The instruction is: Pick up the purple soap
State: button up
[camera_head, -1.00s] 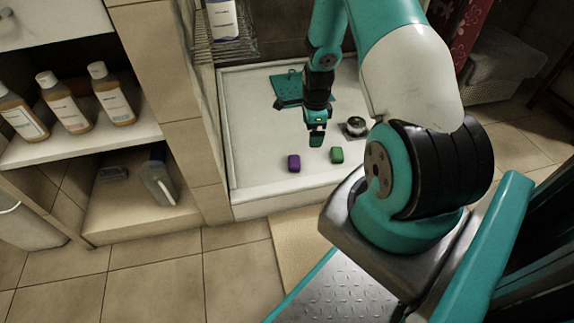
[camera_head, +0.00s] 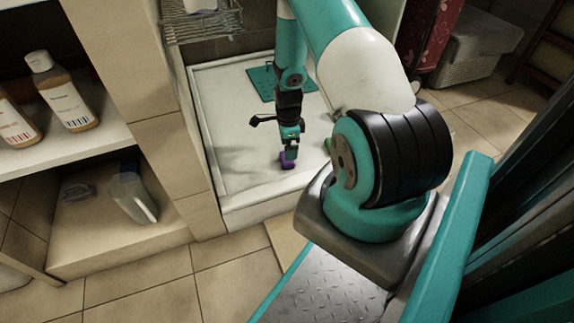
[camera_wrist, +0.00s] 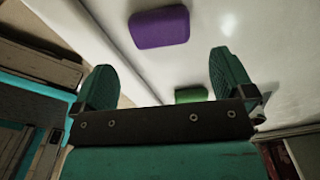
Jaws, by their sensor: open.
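The purple soap (camera_head: 287,161) lies in the white basin (camera_head: 228,92), close to its front edge. In the wrist view the soap (camera_wrist: 159,27) is a rounded purple block, beyond the fingertips and between their lines. My gripper (camera_head: 290,156) is just above the soap in the head view and hides part of it. In the wrist view my gripper (camera_wrist: 164,80) has its two teal fingers wide apart with nothing between them. The fingers do not visibly touch the soap.
A green soap (camera_wrist: 191,94) lies near the purple one; the head view shows only a sliver of it (camera_head: 328,145) beside my arm. A teal mat (camera_head: 268,83) lies farther back in the basin. A wire rack (camera_head: 202,22) and a shelf with bottles (camera_head: 62,92) stand left.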

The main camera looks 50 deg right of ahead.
notch_tip(320, 180, down, 7)
jog(key=b, duration=0.5)
jog(key=shift+w+a+r, duration=0.1)
jog(key=shift+w+a, duration=0.05)
jog(key=shift+r, duration=0.2)
jog(key=shift+c, duration=0.5)
jog(key=c, duration=0.7)
